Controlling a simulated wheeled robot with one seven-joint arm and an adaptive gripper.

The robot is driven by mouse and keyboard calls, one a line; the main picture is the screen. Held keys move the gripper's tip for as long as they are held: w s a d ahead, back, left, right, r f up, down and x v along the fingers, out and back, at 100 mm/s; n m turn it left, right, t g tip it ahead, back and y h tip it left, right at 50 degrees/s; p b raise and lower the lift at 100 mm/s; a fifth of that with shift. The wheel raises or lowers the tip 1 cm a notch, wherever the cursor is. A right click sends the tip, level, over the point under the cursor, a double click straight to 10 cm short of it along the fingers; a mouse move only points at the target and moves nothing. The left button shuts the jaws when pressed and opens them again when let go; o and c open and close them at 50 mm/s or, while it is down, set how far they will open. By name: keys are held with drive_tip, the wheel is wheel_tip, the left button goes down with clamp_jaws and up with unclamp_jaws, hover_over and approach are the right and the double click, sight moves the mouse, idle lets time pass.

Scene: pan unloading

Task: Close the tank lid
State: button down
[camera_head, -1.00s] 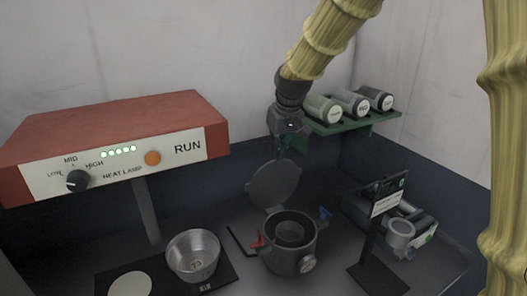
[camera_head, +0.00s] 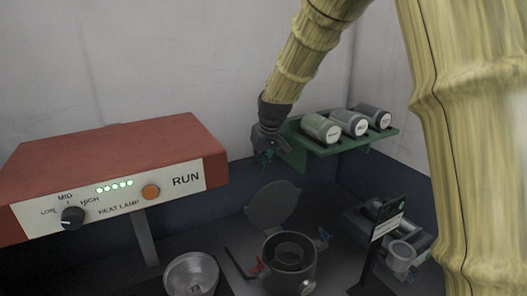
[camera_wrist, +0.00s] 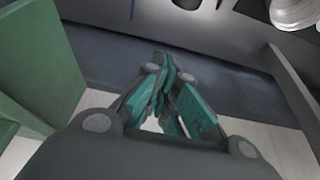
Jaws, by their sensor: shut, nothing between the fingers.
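The tank (camera_head: 289,270) is a dark grey round pot on the bench in the head view, with a smaller vessel (camera_head: 290,256) inside. Its round grey lid (camera_head: 273,202) stands open, tilted up at the tank's back left.
A green shelf (camera_head: 345,140) with several canisters is right of my gripper. A sign stand (camera_head: 386,220) and a device (camera_head: 405,250) stand right of the tank.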

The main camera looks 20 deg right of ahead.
drive_tip(key=s+f+p, duration=0.3)
drive_tip(key=shift+d+f, duration=0.2)
drive_tip(key=shift+f, duration=0.05)
idle(0.4)
